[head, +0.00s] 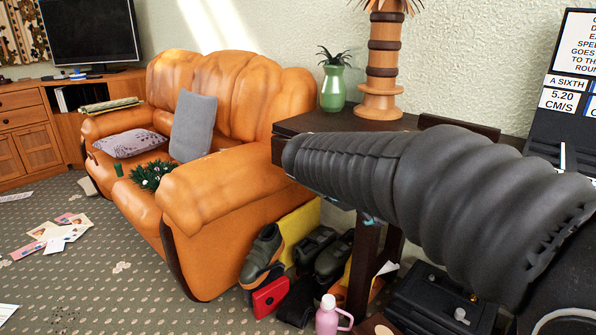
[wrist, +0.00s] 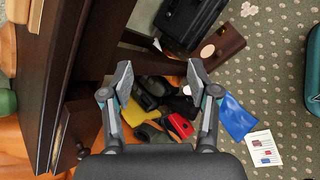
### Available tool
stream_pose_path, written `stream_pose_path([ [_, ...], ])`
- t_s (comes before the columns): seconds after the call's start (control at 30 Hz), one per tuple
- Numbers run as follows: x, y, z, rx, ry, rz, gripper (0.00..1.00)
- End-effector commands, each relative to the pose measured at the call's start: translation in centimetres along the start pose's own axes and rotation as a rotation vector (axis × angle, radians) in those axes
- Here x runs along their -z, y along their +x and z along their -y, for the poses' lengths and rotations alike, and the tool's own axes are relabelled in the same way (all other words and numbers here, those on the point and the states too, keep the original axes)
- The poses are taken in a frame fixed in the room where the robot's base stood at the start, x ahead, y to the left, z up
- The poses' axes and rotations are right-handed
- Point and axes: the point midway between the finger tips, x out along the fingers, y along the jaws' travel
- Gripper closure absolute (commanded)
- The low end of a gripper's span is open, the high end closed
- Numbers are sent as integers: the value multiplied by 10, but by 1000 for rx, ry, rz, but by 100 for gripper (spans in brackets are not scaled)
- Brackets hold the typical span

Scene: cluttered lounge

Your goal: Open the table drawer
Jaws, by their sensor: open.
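The dark wooden table (head: 306,123) stands at the right end of the orange sofa. My arm covers most of its front in the head view. In the wrist view the table (wrist: 38,75) runs down the left side. What looks like its drawer front (wrist: 80,122) shows at the lower left, with a small dark round knob (wrist: 82,152). I cannot tell whether the drawer is shut or slightly ajar. My gripper (wrist: 158,77) is open and empty, with its fingers apart, to the right of the knob and not touching it. In the head view it is mostly hidden behind my arm.
A lamp (head: 380,107) and a green vase (head: 333,88) stand on the table. The orange sofa (head: 225,190) is close on the left. Shoes (head: 262,250), a pink jug (head: 330,318) and a black case (head: 440,300) crowd the floor. Carpet at the left is more open, with scattered papers.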

Motion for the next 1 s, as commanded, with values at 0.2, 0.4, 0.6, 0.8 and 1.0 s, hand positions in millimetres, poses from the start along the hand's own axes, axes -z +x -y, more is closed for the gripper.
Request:
stream_pose_path([
  [0.2,94,-8,-60,-195,-377,177,40],
  [0.4,186,-34,-95,-372,-655,363,40],
  [0.6,252,-62,-107,-492,-814,509,40],
  [0.8,274,-73,-111,-536,-864,567,40],
  [1.0,269,-57,-125,-535,-865,571,40],
])
